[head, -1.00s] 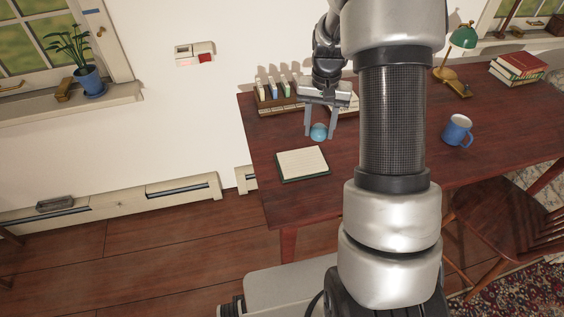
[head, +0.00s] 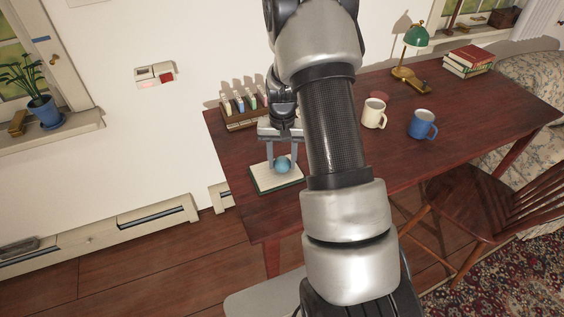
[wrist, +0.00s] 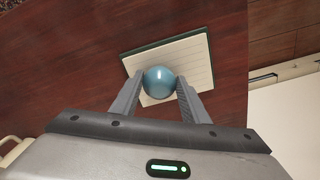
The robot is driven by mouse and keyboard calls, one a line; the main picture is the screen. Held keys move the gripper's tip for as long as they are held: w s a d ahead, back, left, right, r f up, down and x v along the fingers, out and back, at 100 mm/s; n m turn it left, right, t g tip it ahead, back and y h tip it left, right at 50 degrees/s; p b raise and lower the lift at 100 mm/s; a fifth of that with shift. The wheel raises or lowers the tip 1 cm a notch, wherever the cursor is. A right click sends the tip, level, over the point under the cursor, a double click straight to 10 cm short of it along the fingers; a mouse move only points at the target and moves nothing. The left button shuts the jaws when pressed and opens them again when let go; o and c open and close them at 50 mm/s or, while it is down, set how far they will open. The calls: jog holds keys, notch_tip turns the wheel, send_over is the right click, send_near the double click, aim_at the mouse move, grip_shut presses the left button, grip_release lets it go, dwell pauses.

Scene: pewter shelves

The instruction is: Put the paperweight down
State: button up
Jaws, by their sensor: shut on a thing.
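The paperweight (head: 282,165) is a round, glossy blue ball, held between the two fingers of my gripper (head: 284,160) in the head view. It also shows in the wrist view (wrist: 159,81), with a finger on each side of it. My gripper is shut on it. The paperweight appears over a lined notepad (head: 262,181) with a dark green edge, which lies near the left front edge of the dark red table. The notepad also shows in the wrist view (wrist: 197,60). I cannot tell whether the paperweight touches the notepad.
A cream mug (head: 374,114), a blue mug (head: 422,125), a green desk lamp (head: 412,55) and a book stack (head: 468,61) stand to the right. A wooden chair (head: 481,205) is at the front right.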

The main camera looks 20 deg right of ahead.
jog(key=shift+f, duration=0.2)
jog(key=shift+f, duration=0.15)
jog(key=o, duration=1.2)
